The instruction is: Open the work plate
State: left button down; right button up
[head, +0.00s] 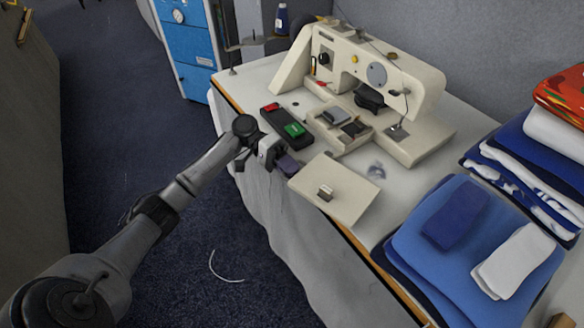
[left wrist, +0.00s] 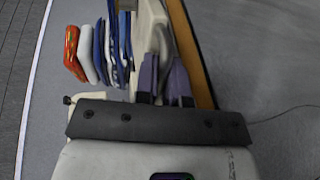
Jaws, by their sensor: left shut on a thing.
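In the bed of the machine an open recess (head: 338,127) with grey parts shows. My left gripper (head: 289,164) is at the plate's left corner, its purple fingers shut on the plate's edge. In the left wrist view the two fingers (left wrist: 164,66) stand close together, with a cream surface beside and beyond them. The exact contact is hard to see. My right gripper is in neither view.
A black box with a red and a green button (head: 290,128) sits just behind my left gripper. Blue drawers (head: 187,50) stand behind.

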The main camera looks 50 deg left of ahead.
pick_arm(q)
jog(key=c, duration=1.2)
grip_release()
jog(key=p+v, duration=0.1)
jog(key=v, duration=1.3)
jog(key=shift+d+r, duration=0.1)
